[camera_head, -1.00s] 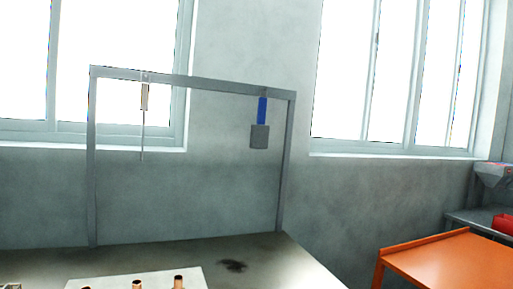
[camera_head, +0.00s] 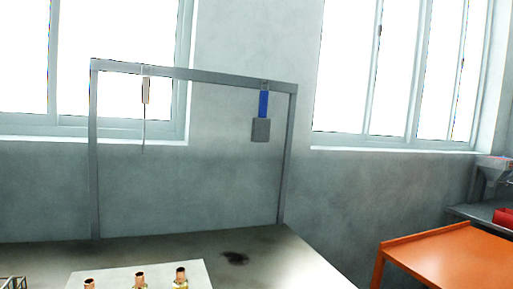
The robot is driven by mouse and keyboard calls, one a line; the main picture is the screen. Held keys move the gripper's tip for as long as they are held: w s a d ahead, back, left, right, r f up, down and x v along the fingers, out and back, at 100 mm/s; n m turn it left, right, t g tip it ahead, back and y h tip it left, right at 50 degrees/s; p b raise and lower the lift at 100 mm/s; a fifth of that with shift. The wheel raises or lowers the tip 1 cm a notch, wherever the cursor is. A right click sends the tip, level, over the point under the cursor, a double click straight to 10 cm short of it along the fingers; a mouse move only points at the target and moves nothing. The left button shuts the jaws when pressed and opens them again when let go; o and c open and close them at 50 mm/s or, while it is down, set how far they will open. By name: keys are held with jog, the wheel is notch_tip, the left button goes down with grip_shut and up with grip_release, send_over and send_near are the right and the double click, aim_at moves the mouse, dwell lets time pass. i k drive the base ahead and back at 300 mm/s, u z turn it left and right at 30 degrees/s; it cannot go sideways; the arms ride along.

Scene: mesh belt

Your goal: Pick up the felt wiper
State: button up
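A tool with a blue handle and a flat grey pad (camera_head: 261,130), which looks like the felt wiper, hangs from the right part of the crossbar of a grey metal frame (camera_head: 190,74). The pad hangs downward, clear of the tabletop. A thin rod tool with a pale handle (camera_head: 145,92) hangs from the left part of the same bar. My gripper is not in view.
The frame stands on a grey table (camera_head: 285,262) with a dark smudge (camera_head: 235,258). An orange table (camera_head: 455,260) and a red object (camera_head: 504,217) are on the right.

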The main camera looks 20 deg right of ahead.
aim_at(261, 128)
jog(key=k, duration=0.65)
jog(key=z, duration=0.65)
jog(key=i, duration=2.55)
jog(key=u, duration=0.65)
